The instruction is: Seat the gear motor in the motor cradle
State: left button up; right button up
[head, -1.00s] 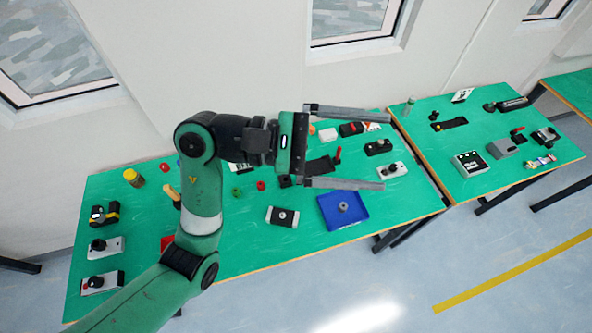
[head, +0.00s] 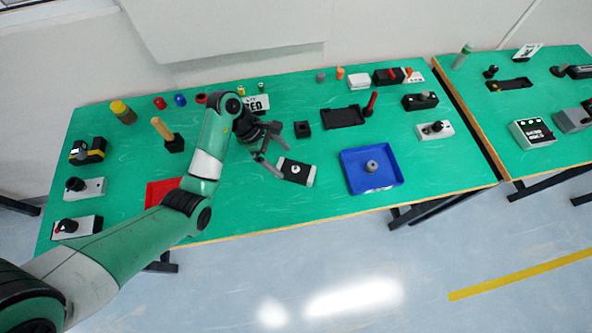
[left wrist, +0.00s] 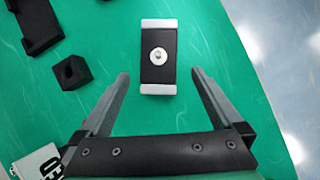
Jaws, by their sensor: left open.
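The gear motor appears to be the black block (head: 296,171) with pale ends and a silver round boss, lying flat on the green table. In the left wrist view the block (left wrist: 158,45) lies ahead, roughly centred between the fingers. My left gripper (head: 284,162) is open and empty, its tips near the block's left side in the head view. The motor cradle appears to be the black open-topped holder (head: 343,118) farther back and to the right; part of it shows in the left wrist view (left wrist: 37,28). My right gripper is out of view.
A small black block with a hole (head: 302,130) stands close behind the motor. A blue tray (head: 352,185) holding a grey round part lies to the right. A red upright handle (head: 371,102) rises beside the holder. The table in front of the motor is clear.

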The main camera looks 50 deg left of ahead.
aim_at(294, 169)
pick_arm(q)
jog(key=x, duration=0.2)
jog(key=shift+w+d+f, duration=0.1)
jog(key=shift+d+f, duration=0.05)
jog(key=shift+f, duration=0.1)
jog(key=b+x, duration=0.1)
jog(key=x, duration=0.1)
jog(key=b+x, duration=0.1)
jog(key=x, duration=0.2)
jog(key=shift+w+d, duration=0.15)
jog(key=shift+d, duration=0.15)
jog(key=shift+r, duration=0.1)
jog(key=shift+c, duration=0.3)
grip_shut()
